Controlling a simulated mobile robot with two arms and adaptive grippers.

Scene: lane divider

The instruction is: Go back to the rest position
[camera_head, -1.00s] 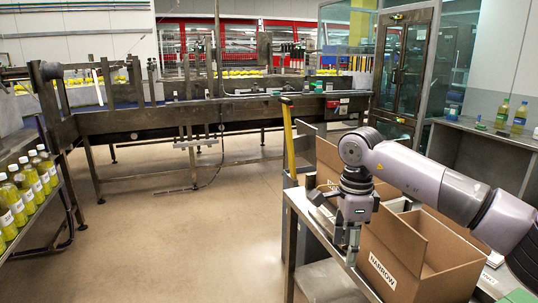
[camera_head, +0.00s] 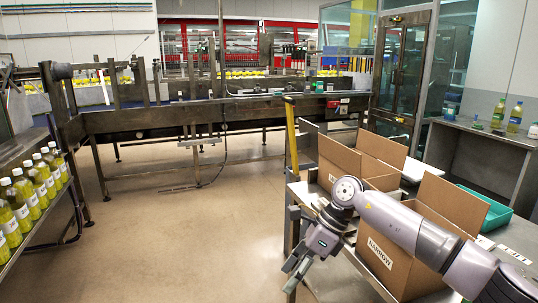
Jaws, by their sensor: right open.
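My right gripper (camera_head: 294,270) is at the lower middle of the head view, at the end of my grey right arm, which comes in from the lower right. Its fingers are apart, point down and to the left, and hold nothing. It hangs by the left edge of a metal table (camera_head: 318,193), in front of and left of an open cardboard box with a NARROW label (camera_head: 380,254). My forearm passes in front of that box and hides part of it. My left gripper does not show.
A second open cardboard box (camera_head: 340,156) stands behind the first. A teal tray (camera_head: 497,214) is at the right. A conveyor (camera_head: 150,120) runs across the back. A shelf at left holds several yellow bottles (camera_head: 38,185). The floor (camera_head: 190,235) between is clear.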

